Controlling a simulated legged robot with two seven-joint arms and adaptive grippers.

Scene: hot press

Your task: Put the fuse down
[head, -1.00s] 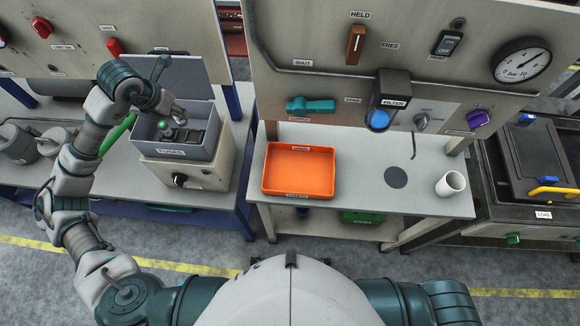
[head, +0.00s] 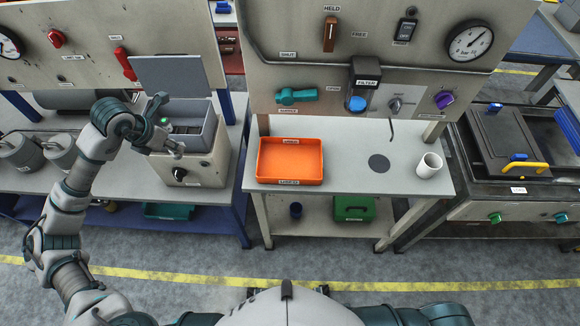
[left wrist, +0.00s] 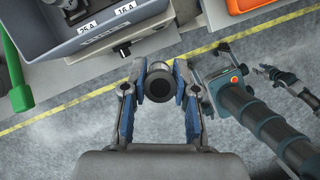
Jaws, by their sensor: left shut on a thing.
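My left gripper (head: 178,151) is at the front of the grey fuse box, whose lid stands open. In the left wrist view the gripper (left wrist: 160,82) is shut on a dark round fuse (left wrist: 161,84), seen end-on between the two fingertips. Beneath the fuse in that view is floor, and the fuse box (left wrist: 120,30) lies beyond it. The fuse is too small to make out in the head view. A small gripper at the right of the left wrist view seems to be my right one (left wrist: 266,71); its jaws are too small to judge.
An orange tray (head: 262,164) lies on the middle bench, right of the fuse box. A white cup (head: 429,165) and a dark round patch (head: 379,164) are farther right. The panel with knobs and a filter (head: 365,72) stands behind.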

